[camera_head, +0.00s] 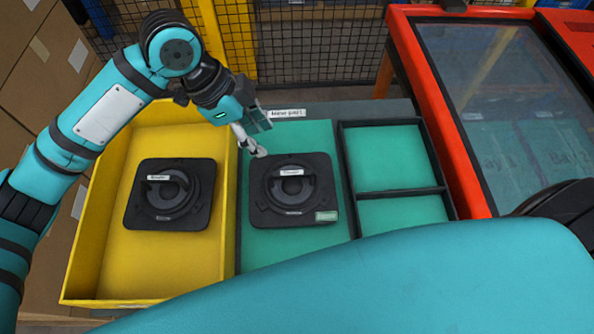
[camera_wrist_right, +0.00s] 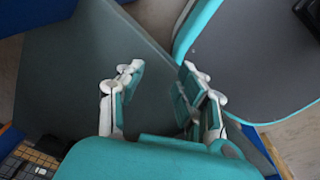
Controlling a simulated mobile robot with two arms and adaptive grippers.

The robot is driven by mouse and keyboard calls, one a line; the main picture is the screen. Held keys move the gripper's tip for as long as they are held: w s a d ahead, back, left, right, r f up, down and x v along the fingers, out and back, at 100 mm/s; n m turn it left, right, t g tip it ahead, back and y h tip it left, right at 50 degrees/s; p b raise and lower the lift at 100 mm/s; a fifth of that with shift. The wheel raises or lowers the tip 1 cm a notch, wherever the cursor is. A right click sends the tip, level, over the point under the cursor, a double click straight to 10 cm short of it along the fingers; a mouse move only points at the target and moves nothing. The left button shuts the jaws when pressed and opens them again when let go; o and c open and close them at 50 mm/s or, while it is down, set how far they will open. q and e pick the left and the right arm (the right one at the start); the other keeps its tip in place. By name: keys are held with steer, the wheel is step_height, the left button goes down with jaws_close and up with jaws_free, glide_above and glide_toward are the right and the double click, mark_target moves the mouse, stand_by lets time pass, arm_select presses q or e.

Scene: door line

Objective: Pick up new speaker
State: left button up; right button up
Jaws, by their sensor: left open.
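The new speaker (camera_head: 310,182), a black square unit with a round cone and a green tag at its lower right corner, lies flat on the teal mat (camera_head: 270,249) behind which a "New part" label stands. My left gripper (camera_head: 256,138) is open above the back left corner of this speaker, apart from its cone and holding nothing. A similar black speaker (camera_head: 148,214) lies in the yellow tray (camera_head: 90,240) at the left. My right gripper (camera_wrist_right: 160,82) is open and empty in the right wrist view, over a dark grey surface. It is not seen in the head view.
A black-rimmed tray with two empty teal compartments (camera_head: 398,153) sits right of the new speaker. A red-framed case with a clear cover (camera_head: 425,85) stands at the right. A yellow post and mesh fence (camera_head: 310,50) are behind; cardboard boxes (camera_head: 30,75) are at far left.

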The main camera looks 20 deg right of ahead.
arm_select(q)
glide_toward(290, 173)
steer(key=shift+s+d+f+p, duration=0.1)
steer(key=shift+f+p, duration=0.1)
steer(key=shift+p, duration=0.25)
steer(key=x, duration=0.3)
steer(key=shift+d+f, duration=0.15)
steer(key=shift+f, duration=0.05)
steer(key=shift+p+x, duration=0.3)
steer(key=shift+x, duration=0.65)
steer(key=shift+f, duration=0.15)
steer(key=shift+d+f, duration=0.15)
steer(key=shift+f, duration=0.15)
steer(key=p+x, duration=0.1)
steer(key=x, duration=0.2)
steer(key=shift+f, duration=0.35)
steer(key=shift+d+f+p, duration=0.25)
steer(key=shift+f+p, duration=0.05)
steer(key=shift+f, duration=0.1)
jaws_close()
arm_select(e)
steer(key=s+a+r, duration=0.2)
steer(key=r, duration=0.1)
steer(key=shift+s, duration=0.25)
steer(key=shift+d, duration=0.2)
arm_select(q)
steer(key=shift+r, duration=0.1)
